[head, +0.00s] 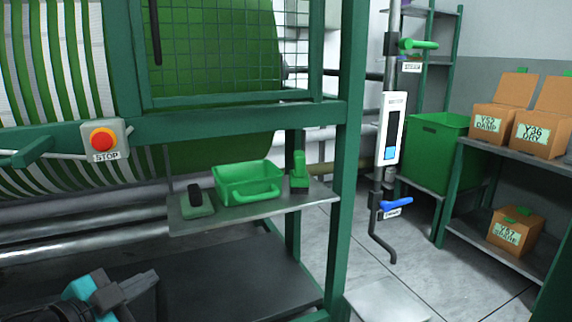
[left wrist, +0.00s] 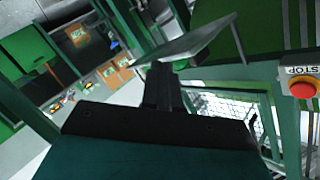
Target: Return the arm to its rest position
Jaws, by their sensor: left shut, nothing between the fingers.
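My left gripper (head: 138,286) is low at the left of the head view, with a teal and dark arm link behind it. It is in front of the dark lower panel of the machine, below the small shelf. Its fingers are together and hold nothing. The shut fingers also show in the middle of the left wrist view (left wrist: 161,85), and that picture is tilted. My right gripper is in neither view.
A grey shelf (head: 247,218) carries a green tray (head: 240,172) and small green items. A green frame post (head: 345,160) stands beside it. A red stop button (head: 103,138) is above left. Cardboard boxes (head: 487,125) stand on a right rack. Floor between is partly clear.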

